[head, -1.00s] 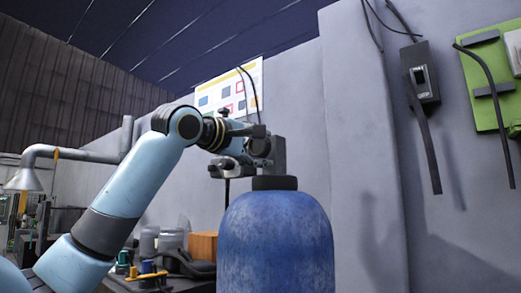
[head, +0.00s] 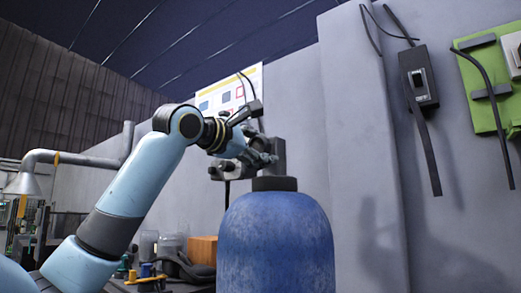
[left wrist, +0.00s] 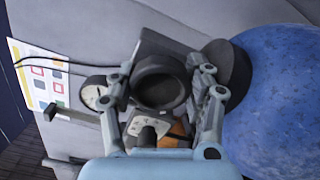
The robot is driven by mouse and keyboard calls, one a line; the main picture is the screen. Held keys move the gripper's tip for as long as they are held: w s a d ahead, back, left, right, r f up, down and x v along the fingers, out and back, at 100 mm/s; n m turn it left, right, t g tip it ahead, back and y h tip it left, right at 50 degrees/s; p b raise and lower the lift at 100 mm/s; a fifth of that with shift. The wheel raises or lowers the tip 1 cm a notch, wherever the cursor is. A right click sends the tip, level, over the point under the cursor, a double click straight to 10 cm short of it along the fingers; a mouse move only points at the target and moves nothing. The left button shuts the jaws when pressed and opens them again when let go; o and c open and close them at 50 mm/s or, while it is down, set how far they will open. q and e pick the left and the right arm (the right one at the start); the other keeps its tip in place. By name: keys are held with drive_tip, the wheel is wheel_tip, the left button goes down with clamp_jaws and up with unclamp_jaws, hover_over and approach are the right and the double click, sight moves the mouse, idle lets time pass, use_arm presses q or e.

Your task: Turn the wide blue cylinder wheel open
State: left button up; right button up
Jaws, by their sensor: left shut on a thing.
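The wide blue cylinder (head: 276,245) stands upright in the head view, with a dark collar (head: 275,184) and a grey valve block (head: 278,157) on top. It also fills the right side of the left wrist view (left wrist: 280,100). My left gripper (head: 262,156) is at the valve on top of the cylinder. In the left wrist view its two fingers (left wrist: 163,82) are shut on the round dark wheel (left wrist: 160,84), one on each side. In the head view the gripper mostly hides the wheel. My right gripper is not in view.
A round gauge (left wrist: 96,95) sits close beside one finger. A grey wall (head: 350,130) rises behind the cylinder, with a switch box (head: 419,77) and green panel (head: 486,85) at right. A bench with an orange box (head: 203,249) and jars stands behind.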

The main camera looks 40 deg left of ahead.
sight(255, 147)
use_arm(q)
drive_tip(key=o, duration=1.2)
drive_tip(key=shift+s+a, duration=0.15)
drive_tip(key=shift+s, duration=1.75)
drive_tip(key=shift+s+a, duration=0.15)
drive_tip(key=shift+s, duration=1.75)
drive_tip(key=shift+f, duration=0.15)
